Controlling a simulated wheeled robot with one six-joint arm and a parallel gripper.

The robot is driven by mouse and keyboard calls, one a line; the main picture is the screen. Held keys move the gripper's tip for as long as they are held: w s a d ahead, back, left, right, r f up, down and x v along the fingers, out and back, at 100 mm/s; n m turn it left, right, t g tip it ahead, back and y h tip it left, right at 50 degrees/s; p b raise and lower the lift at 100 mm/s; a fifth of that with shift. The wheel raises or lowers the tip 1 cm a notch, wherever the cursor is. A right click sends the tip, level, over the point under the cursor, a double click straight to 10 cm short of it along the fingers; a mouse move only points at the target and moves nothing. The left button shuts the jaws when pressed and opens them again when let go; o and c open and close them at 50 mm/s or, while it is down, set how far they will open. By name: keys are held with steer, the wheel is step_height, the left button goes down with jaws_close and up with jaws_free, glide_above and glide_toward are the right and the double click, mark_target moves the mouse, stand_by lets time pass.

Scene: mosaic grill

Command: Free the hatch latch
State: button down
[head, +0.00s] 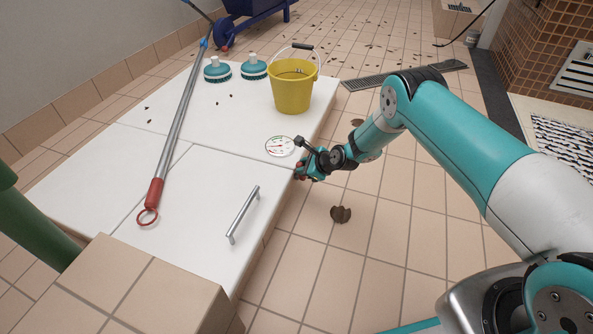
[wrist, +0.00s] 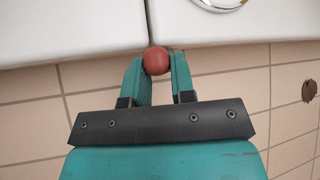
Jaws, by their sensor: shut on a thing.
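The hatch (head: 190,205) is a white panel in the low white bench top, with a grey bar handle (head: 243,215). It looks closed and lies flat. A red ball knob, which looks like the latch's knob, sits at the bench's right edge by the seam between two panels; it shows clearly in the wrist view (wrist: 156,61). My gripper (wrist: 156,68) is shut on this knob, with one teal finger on each side. In the head view my gripper (head: 301,170) is low at that edge. The rest of the latch is hidden.
A round dial gauge (head: 280,146) lies just beyond the seam. A yellow bucket (head: 292,90) and two teal brushes (head: 217,70) stand farther back. A long pole with a red end (head: 153,195) lies across the hatch's left side. Tiled floor right of the bench is mostly clear.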

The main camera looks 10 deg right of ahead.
steer(key=shift+d, duration=0.1)
steer(key=c, duration=1)
jaws_free()
steer(key=shift+o, duration=0.2)
steer(key=p+v, duration=0.9)
steer(key=v, duration=0.8)
steer(key=shift+r+p, duration=0.2)
steer(key=shift+p, duration=0.1)
steer(key=shift+d, duration=0.15)
